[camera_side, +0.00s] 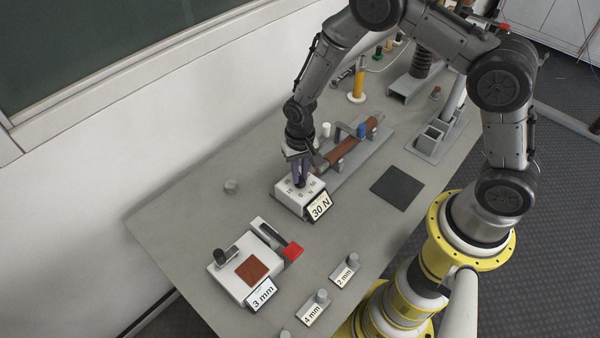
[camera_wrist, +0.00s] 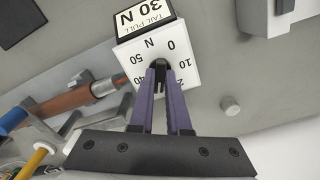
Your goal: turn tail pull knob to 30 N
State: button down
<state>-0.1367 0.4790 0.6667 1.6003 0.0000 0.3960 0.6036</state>
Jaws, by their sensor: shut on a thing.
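The tail pull box (camera_side: 291,198) is a white block on the grey bench, with a dial face marked in N. A tilted card on its front reads 30 N (camera_side: 319,207). In the wrist view the box's top (camera_wrist: 151,50) shows the marks 0, 10 and 50, with others partly covered, and the card (camera_wrist: 143,16) reads TAIL PULL 30 N. My gripper (camera_side: 299,182) points down at the dial and is shut on the black knob (camera_wrist: 160,64), its purple fingers on either side. The fingers hide most of the knob, so I cannot tell where its pointer stands.
A brown cylinder in a grey cradle (camera_side: 345,151) lies behind the box, close to my gripper. A dark square pad (camera_side: 397,188) lies to the right. A white device with a 3 mm card (camera_side: 261,293) stands in front. A small grey knob (camera_side: 231,186) is at left.

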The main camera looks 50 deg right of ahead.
jog(key=shift+r, duration=0.1)
jog(key=c, duration=0.9)
grip_release()
notch_tip(320, 180, up, 14)
jog(key=shift+f, duration=0.15)
